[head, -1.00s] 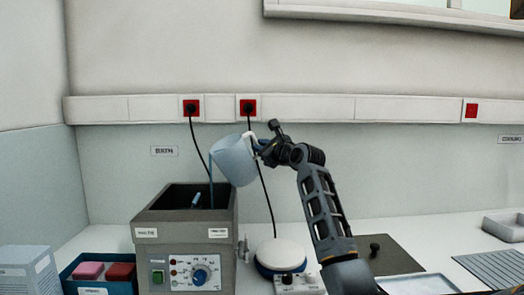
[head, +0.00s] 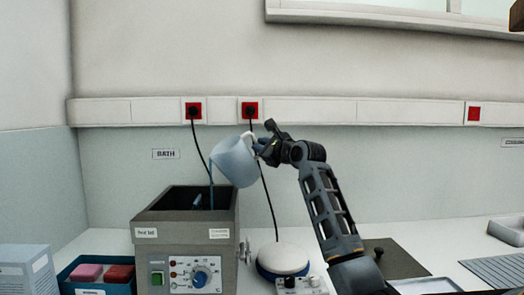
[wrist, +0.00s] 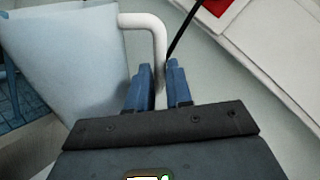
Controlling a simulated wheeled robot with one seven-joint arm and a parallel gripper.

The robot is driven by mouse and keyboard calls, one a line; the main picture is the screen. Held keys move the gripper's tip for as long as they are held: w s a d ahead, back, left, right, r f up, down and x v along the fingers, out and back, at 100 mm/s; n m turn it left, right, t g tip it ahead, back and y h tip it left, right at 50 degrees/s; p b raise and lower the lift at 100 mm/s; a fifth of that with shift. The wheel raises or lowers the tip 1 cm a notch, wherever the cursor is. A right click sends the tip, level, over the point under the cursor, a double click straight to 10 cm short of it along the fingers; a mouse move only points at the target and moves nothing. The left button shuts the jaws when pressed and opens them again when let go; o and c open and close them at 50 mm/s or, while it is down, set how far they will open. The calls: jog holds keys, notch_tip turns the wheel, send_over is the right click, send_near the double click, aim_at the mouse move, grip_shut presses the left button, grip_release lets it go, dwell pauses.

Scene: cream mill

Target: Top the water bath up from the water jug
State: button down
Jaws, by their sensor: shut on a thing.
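The pale blue water jug (head: 234,162) is tilted to the left above the water bath (head: 186,222), a grey-brown box with a front control panel. A thin blue stream runs from the jug down into the bath's open top. My gripper (head: 262,147) is shut on the jug's white handle; the wrist view shows the blue fingers (wrist: 160,90) on either side of the handle (wrist: 155,40). The jug's wall (wrist: 75,60) fills the left of the wrist view. The water level inside the bath is hidden by its front wall.
A white-topped round device (head: 283,259) stands right of the bath. A blue tray (head: 66,276) with a pink and a red block is at the left. Black cables hang from red wall sockets (head: 193,111) behind the bath. A dark mat and grey trays lie to the right.

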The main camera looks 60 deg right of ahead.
aim_at(248, 132)
jog(key=shift+f, duration=0.25)
jog(key=shift+w+a+r+n+p, duration=0.2)
jog(key=shift+a+r+n+p, duration=0.25)
jog(key=shift+r+n, duration=0.25)
jog(key=shift+w+a+r+n+p, duration=0.15)
jog(key=shift+a+r+n+p, duration=0.2)
jog(key=shift+r+n+p, duration=0.25)
jog(key=shift+w+a+r+n+p, duration=0.25)
jog(key=shift+a+r+n+p, duration=0.3)
jog(key=shift+n, duration=0.2)
jog(key=shift+w+a+r+n+p, duration=0.25)
jog(key=shift+a+r+n+p, duration=0.2)
jog(key=shift+a+r+n, duration=0.25)
jog(key=shift+a+n, duration=0.15)
jog(key=shift+n, duration=0.1)
dwell(4.1)
